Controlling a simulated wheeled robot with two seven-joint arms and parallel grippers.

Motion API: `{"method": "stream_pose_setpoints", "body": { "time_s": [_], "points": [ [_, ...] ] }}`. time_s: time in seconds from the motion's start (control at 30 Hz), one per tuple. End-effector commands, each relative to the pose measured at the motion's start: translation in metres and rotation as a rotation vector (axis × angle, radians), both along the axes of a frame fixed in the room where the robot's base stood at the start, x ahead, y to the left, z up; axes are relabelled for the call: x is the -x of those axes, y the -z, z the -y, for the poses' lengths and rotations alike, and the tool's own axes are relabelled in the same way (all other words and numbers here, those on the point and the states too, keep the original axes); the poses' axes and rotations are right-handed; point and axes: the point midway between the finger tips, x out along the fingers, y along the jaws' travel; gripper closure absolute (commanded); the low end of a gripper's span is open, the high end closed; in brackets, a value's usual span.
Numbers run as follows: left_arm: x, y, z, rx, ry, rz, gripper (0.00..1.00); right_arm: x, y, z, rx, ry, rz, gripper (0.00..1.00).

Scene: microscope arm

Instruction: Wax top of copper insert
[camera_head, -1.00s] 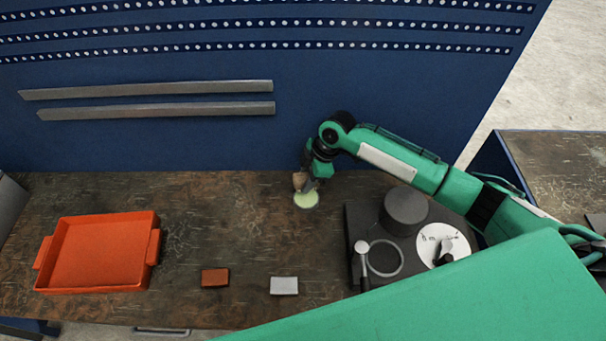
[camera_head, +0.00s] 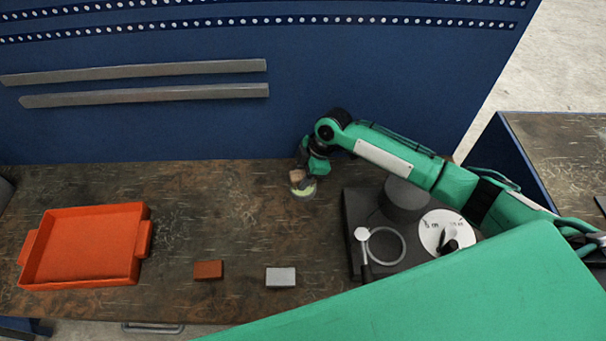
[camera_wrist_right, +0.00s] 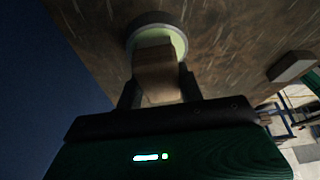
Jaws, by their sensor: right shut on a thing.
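A small copper-coloured block (camera_head: 208,270) lies on the workbench (camera_head: 170,225), left of a similar silver-grey block (camera_head: 281,277). A small round dish with pale yellow-green contents (camera_head: 307,192) stands further back. My right gripper (camera_head: 302,174) is shut on a tan, wood-coloured piece (camera_head: 297,176) over this dish. In the right wrist view, the piece (camera_wrist_right: 155,72) sits between the gripper's fingers (camera_wrist_right: 158,88) and overlaps the dish (camera_wrist_right: 178,38). I cannot tell whether its hidden end touches the contents. My left gripper is not in view.
A black fixture (camera_head: 355,212) with a dark cylinder (camera_head: 404,197), a ring and a white disc stands right of the blocks, under my right arm. An orange tray (camera_head: 85,245) stands at the left. A blue back panel (camera_head: 200,125) rises behind; the bench between is clear.

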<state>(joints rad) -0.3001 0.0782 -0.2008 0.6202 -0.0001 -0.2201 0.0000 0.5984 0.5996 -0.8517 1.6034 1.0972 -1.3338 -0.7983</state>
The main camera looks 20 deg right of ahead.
Motion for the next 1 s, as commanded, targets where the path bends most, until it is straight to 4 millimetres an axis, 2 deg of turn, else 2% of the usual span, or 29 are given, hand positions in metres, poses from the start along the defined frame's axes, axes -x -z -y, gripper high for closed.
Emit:
{"method": "stream_pose_setpoints", "body": {
  "time_s": [1.0],
  "points": [
    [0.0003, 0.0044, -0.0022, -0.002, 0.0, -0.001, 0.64, 0.0001, 0.0089, -0.0001, 0.0, 0.0, 0.0, 0.8]
  ]
}}
